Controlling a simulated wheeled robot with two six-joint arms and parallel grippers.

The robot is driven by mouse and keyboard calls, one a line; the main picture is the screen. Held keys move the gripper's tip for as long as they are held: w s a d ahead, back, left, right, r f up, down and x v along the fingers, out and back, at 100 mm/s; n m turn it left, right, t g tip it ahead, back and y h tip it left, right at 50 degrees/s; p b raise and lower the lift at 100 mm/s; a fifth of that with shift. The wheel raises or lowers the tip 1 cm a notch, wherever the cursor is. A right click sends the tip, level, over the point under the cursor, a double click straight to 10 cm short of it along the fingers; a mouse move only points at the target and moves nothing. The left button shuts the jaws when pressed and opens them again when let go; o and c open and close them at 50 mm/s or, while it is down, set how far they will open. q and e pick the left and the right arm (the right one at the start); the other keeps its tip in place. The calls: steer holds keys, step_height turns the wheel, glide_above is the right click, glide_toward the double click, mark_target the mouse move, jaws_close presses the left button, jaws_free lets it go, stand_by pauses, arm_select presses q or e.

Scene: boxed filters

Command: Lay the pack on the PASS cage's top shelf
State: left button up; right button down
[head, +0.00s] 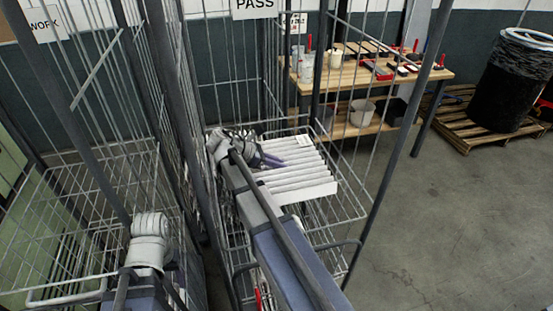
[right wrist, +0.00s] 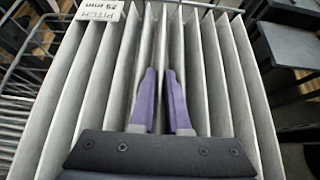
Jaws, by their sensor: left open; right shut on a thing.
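The pack (head: 305,180) is a white pleated filter with a small printed label at one corner. In the head view it is over the wire top shelf (head: 345,212) of the PASS cage, under the PASS sign (head: 254,5). I cannot tell whether it touches the wires. My right gripper (head: 272,160) has purple fingers shut on the pack. In the right wrist view the fingers (right wrist: 160,95) grip a pleat, and the pleats (right wrist: 222,85) fill the view. My left gripper (head: 150,228) is low at the left, away from the pack, open, its fingertips hard to make out.
Dark cage posts (head: 395,130) and wire walls stand around the shelf. A WORK cage (head: 65,235) is at the left. Behind stands a wooden bench (head: 437,75) with tools and pots. A black bin (head: 508,85) is on a pallet at right. Open floor lies at the right.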

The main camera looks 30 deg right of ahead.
step_height(320, 180, down, 6)
steer(key=b, duration=0.5)
steer(key=shift+r, duration=0.25)
steer(key=shift+f+b, duration=0.2)
steer(key=shift+b, duration=0.3)
stand_by(0.4)
steer(key=c, duration=1.2)
jaws_free()
steer(key=shift+r, duration=0.1)
steer(key=shift+r+p, duration=2.2)
steer(key=shift+p, duration=0.15)
steer(key=shift+o, duration=0.2)
